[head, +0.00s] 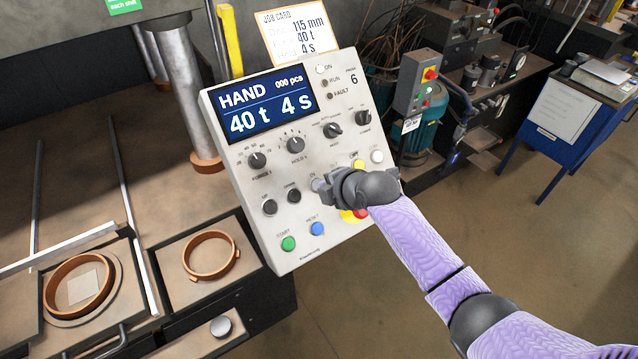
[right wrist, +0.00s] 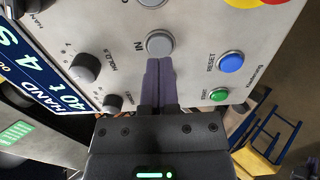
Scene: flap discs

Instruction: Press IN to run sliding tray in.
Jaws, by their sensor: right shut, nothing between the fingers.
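The grey IN button (right wrist: 159,44) sits on the sloping control panel (head: 225,165), with its label beside it in the right wrist view. My right gripper (right wrist: 158,64) is shut and empty, its fingertips at the edge of the IN button; I cannot tell whether they touch it. In the head view the right gripper (head: 318,187) is over the middle of the panel and hides part of its buttons. The sliding tray (head: 128,272) appears at the lower left, with a brown ring on a round plate. My left gripper is not in view.
The panel has a green START button (head: 288,243), a blue RESET button (head: 317,229), dark buttons and several knobs close by. The display (head: 262,105) reads HAND, 40 t, 4 s. Another brown ring (head: 211,255) lies right of the tray. A job card (head: 296,32) stands behind the panel.

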